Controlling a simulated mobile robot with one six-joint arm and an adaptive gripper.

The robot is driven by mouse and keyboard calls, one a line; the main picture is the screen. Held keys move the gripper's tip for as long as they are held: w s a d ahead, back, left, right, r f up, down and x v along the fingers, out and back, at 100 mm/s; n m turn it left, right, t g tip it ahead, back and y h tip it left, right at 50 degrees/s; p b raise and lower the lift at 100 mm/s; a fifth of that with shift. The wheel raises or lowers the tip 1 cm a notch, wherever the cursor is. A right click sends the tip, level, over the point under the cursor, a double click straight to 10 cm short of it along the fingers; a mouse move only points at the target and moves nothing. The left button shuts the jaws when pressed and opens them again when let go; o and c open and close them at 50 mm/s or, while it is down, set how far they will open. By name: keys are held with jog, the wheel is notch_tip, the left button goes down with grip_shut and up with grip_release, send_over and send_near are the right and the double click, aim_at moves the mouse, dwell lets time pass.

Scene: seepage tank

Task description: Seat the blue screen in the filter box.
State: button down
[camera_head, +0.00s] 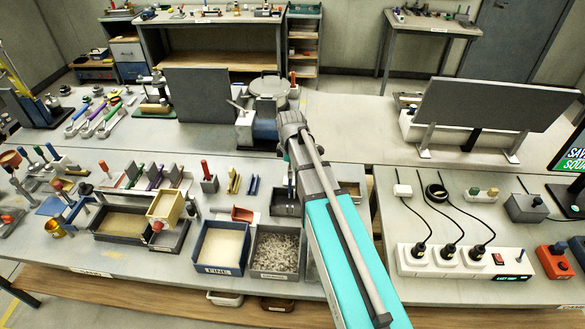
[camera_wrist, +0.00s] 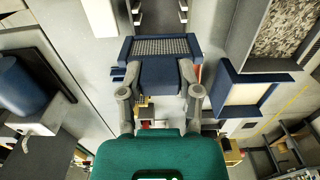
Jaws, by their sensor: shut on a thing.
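In the wrist view my gripper (camera_wrist: 160,84) is shut on the blue screen (camera_wrist: 160,46), a blue-framed panel with a pale mesh, held by its blue block-like grip. The grey filter box (camera_wrist: 160,14) shows beyond the screen at the top of that view, with slotted inner walls and partly cut off. The screen appears apart from it, but the height gap cannot be judged. In the head view the filter box (camera_head: 285,207) stands left of my forearm. My gripper is mostly hidden there, and the screen cannot be clearly made out.
A blue bin of pale sand (camera_head: 221,247) and a grey gravel bin (camera_head: 276,251) stand in front of the filter box. A red scoop (camera_head: 242,214) lies to its left. A blue-bodied machine (camera_head: 265,130) stands behind. A power strip (camera_head: 462,260) with cables is at right.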

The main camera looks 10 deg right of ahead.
aim_at(290, 182)
jog(key=shift+f, duration=0.1)
jog(key=shift+f+b, duration=2.8)
jog(key=shift+b, duration=0.1)
jog(key=shift+f, duration=0.1)
jog(key=shift+f+b, duration=2.55)
jog(key=shift+b, duration=0.05)
jog(key=c, duration=0.7)
grip_release()
jog(key=o, duration=0.5)
jog(key=shift+r, duration=0.2)
notch_tip(290, 182, up, 11)
jog(key=p, duration=1.1)
jog(key=shift+f, duration=0.15)
